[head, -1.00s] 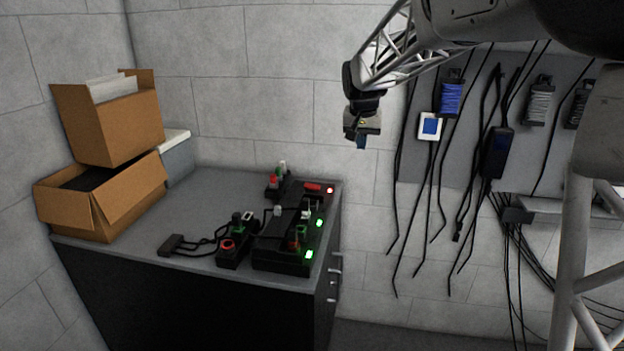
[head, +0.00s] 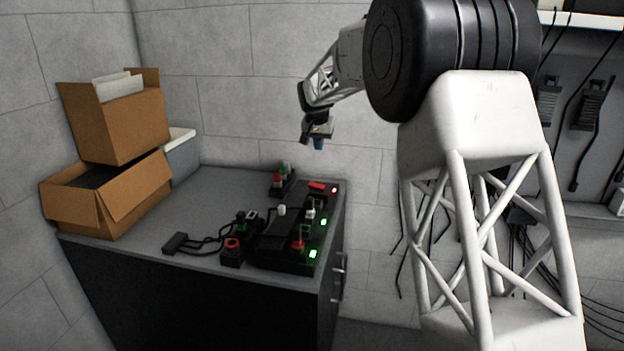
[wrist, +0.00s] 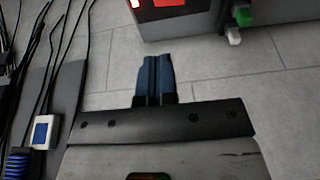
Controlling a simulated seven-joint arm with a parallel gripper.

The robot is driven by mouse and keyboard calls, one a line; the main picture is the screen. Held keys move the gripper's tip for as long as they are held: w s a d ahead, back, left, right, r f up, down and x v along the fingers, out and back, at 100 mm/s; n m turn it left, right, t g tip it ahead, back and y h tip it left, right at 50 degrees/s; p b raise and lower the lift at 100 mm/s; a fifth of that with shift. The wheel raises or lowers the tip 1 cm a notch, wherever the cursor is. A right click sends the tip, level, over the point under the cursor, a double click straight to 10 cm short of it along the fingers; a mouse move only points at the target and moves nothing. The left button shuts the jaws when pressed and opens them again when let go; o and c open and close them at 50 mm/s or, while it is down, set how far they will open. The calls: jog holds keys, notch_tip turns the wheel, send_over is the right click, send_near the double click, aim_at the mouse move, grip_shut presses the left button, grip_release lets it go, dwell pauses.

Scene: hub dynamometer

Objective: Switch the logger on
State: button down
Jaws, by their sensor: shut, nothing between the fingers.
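Several black control boxes stand on a grey cabinet top (head: 215,185). No readable label shows which is the logger. The main black unit (head: 270,252) has two lit green lamps (head: 324,222) and small switches. Behind it, a module has a red switch (head: 317,185) and a lit red lamp (head: 334,190). A red switch also shows at the top edge of the wrist view (wrist: 170,3). My gripper (head: 318,144) hangs in the air above and behind the boxes, touching nothing. Its blue fingers (wrist: 154,80) are shut together and empty.
Cardboard boxes (head: 118,122) stand at the left of the cabinet. A small box with a red button (head: 232,244) and a cabled black plug (head: 175,243) sit at the front. A block wall stands behind. Cables hang at the right.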

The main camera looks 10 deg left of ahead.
jog(key=shift+w+a+f, duration=0.35)
jog(key=shift+a, duration=0.2)
jog(key=shift+w+a+f, duration=0.3)
jog(key=shift+a, duration=0.25)
jog(key=shift+w+a+f, duration=0.35)
jog(key=shift+a, duration=0.2)
jog(key=shift+d+r, duration=0.1)
jog(key=shift+d, duration=0.15)
jog(key=shift+d+r, duration=0.2)
jog(key=shift+d, duration=0.3)
jog(key=shift+r, duration=0.15)
jog(key=d+v, duration=0.2)
jog(key=v, duration=1.1)
jog(key=shift+w+d+r, duration=0.25)
jog(key=shift+w+d, duration=0.05)
jog(key=shift+w, duration=0.05)
